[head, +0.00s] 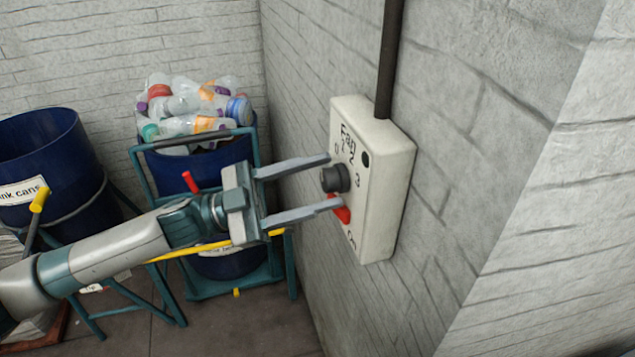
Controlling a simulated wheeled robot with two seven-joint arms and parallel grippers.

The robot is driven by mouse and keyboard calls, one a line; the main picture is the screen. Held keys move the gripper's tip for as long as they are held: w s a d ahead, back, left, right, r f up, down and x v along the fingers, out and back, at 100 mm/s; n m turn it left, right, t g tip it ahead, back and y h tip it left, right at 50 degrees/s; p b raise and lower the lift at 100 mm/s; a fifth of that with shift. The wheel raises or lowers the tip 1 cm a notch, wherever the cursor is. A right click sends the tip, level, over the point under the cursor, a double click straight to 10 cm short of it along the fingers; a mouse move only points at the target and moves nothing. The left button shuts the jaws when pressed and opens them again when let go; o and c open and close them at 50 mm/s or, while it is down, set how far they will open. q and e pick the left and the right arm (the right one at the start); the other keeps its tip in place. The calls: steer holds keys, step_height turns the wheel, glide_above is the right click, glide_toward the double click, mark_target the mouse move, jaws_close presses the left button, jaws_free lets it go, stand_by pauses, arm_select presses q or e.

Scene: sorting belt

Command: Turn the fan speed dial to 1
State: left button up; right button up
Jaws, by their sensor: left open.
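The fan control box (389,190) is a white box on the brick wall, marked "Fan" with the figures 0, 1, 2 and 3. Its dark round dial (337,178) sticks out of the front face. A red part (341,211) sits below the dial, partly behind a finger. Which figure the dial points to cannot be made out. My left gripper (330,180) is open, its two fingers reaching toward the box, one above and one below the dial. A gap seems to show between the fingers and the dial; contact cannot be told. My right gripper is not in view.
A dark pipe (390,60) runs up from the box. A blue bin (165,170) full of plastic bottles stands in a teal frame behind my left arm. Another blue bin (85,150), labelled for drink cans, stands at the left. The wall right of the box is bare.

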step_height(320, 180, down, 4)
steer(key=b, duration=0.4)
arm_select(q)
steer(key=b+v, duration=0.2)
steer(key=v, duration=1.5)
steer(key=shift+b, duration=0.3)
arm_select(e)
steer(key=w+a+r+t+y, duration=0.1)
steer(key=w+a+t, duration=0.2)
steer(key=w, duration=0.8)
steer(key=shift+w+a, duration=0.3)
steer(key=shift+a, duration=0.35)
